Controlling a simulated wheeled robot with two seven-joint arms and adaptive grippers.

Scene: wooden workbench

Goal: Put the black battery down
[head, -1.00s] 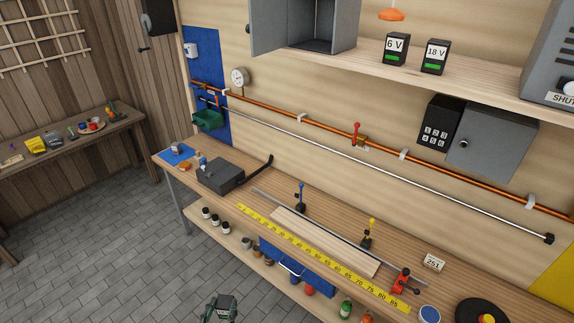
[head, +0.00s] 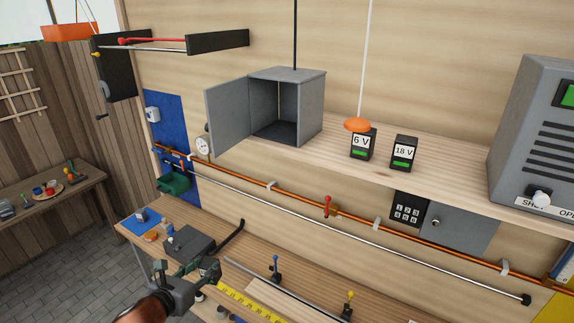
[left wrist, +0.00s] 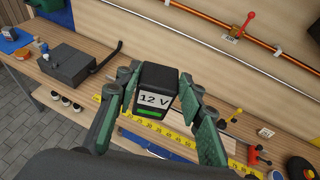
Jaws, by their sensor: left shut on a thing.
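A black battery labelled 12 V, with a green bar, is held between the two green fingers of my left gripper in the left wrist view; the battery (left wrist: 156,97) is in the middle of that view. In the head view my left gripper (head: 200,268) is low, left of centre, in front of the workbench and below the wall shelf. The battery is small and dark there, and partly hidden by the fingers. Two similar black batteries, labelled 6 V (head: 362,145) and 18 V (head: 403,153), stand upright on the shelf (head: 450,183). My right gripper is not in view.
A grey cabinet (head: 312,105) with its door open stands on the shelf's left part. Bare shelf shows right of the 18 V battery, before a grey machine (head: 535,130). A dark box (head: 190,243) stands on the bench.

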